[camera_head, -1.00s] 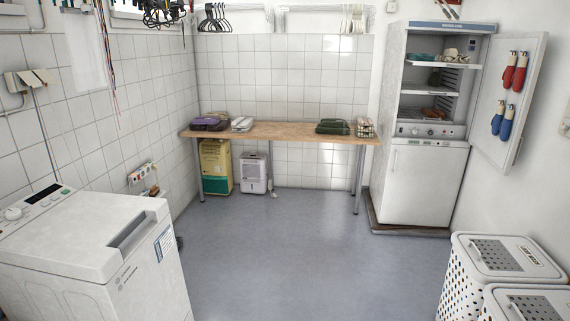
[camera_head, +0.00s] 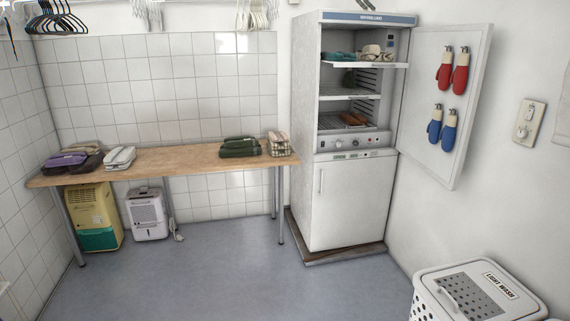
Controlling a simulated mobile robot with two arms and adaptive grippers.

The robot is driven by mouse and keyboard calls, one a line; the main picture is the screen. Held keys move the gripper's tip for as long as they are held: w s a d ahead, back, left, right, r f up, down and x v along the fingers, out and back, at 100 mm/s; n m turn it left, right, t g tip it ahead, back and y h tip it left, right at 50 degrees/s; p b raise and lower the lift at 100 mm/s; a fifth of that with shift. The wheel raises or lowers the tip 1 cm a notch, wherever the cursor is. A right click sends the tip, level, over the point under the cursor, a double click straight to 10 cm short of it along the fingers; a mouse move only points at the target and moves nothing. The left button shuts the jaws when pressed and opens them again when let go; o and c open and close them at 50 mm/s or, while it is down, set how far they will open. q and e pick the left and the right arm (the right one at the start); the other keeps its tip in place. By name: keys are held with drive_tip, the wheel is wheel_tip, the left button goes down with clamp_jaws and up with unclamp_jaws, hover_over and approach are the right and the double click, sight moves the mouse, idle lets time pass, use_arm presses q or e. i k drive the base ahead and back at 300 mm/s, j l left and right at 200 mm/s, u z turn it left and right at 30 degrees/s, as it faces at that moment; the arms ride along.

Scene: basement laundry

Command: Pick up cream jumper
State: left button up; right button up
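Several folded garments lie on the wooden table (camera_head: 190,165) along the tiled wall. A pale folded item (camera_head: 119,158) lies left of the table's middle. A light item with a reddish-brown pattern (camera_head: 278,145) stands at the right end. A cream-coloured item (camera_head: 371,52) lies on the top shelf of the open cabinet. I cannot tell which of these, if any, is the cream jumper. Neither of my grippers is in view.
Purple and brown garments (camera_head: 72,158) and a dark green folded pile (camera_head: 240,147) share the table. The tall white cabinet (camera_head: 350,200) has its upper door (camera_head: 440,100) swung open to the right. A white laundry basket (camera_head: 480,290) stands front right. The blue-grey floor (camera_head: 210,275) before the table is clear.

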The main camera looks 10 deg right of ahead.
sight(372, 52)
drive_tip(key=i+z, duration=0.3)
drive_tip(key=i, duration=0.6)
drive_tip(key=i+j+z, duration=0.1)
drive_tip(key=i+z, duration=0.15)
drive_tip(key=i, duration=0.6)
